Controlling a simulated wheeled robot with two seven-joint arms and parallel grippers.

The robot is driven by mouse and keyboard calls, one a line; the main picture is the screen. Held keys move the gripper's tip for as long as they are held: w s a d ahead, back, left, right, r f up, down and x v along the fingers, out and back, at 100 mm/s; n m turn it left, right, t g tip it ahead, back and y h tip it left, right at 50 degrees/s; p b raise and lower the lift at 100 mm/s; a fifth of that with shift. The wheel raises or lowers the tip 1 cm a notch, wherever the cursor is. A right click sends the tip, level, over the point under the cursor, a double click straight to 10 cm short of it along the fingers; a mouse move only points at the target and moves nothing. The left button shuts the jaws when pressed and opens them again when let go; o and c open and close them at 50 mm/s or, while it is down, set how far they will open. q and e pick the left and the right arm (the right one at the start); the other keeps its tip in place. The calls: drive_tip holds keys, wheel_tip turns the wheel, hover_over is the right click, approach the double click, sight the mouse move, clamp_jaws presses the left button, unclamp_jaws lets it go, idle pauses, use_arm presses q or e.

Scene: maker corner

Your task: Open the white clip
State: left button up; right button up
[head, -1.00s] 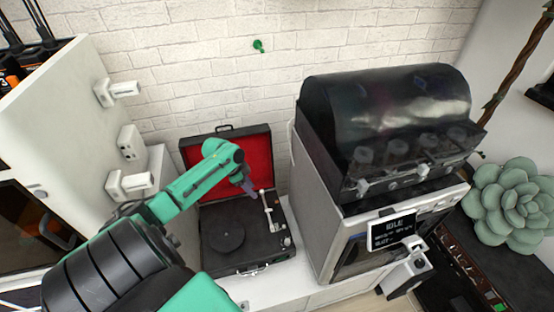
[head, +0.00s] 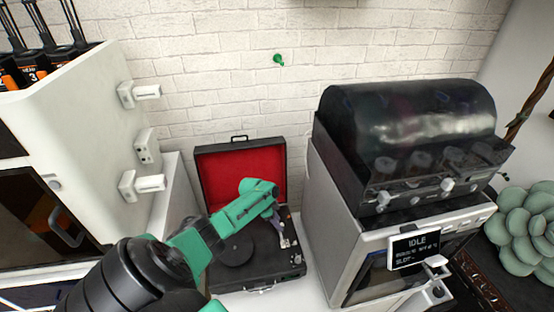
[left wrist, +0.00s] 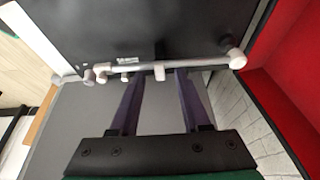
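A record player (head: 222,278) stands open on the white counter, its red-lined lid (head: 232,180) raised. Its tonearm (head: 291,231) lies along the right side, partly hidden by my left gripper (head: 281,236). In the left wrist view the tonearm (left wrist: 198,63) crosses above the dark deck (left wrist: 150,30). A small white tab (left wrist: 160,74), which looks like the clip, sits on it between my left fingertips (left wrist: 160,77). The fingers are apart, with a gap on each side of the tab; I cannot tell if they touch it. My right gripper is not in view.
A grey machine (head: 330,215) with a dark dome and an "IDLE" screen (head: 414,248) stands close on the right. A white cabinet (head: 85,120) with protruding fittings stands on the left. A brick wall (head: 235,80) is behind.

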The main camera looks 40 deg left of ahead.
use_arm(q)
clamp_jaws()
drive_tip(key=shift+w+d+g, duration=0.15)
drive_tip(key=shift+w+g, duration=0.1)
drive_tip(key=shift+g, duration=0.05)
drive_tip(key=g+y+b, duration=0.2)
drive_tip(key=b, duration=0.1)
drive_tip(key=w+g+b, duration=0.1)
drive_tip(key=b, duration=0.1)
drive_tip(key=shift+d+f+y, duration=0.15)
drive_tip(key=shift+d+y, duration=0.15)
drive_tip(key=shift+y, duration=0.1)
drive_tip(key=shift+r+g+b, duration=0.25)
drive_tip(key=shift+g+b, duration=0.15)
drive_tip(key=shift+r+y, duration=0.2)
drive_tip(key=shift+y, duration=0.1)
drive_tip(key=shift+r, duration=0.1)
drive_tip(key=shift+o, duration=0.6)
unclamp_jaws()
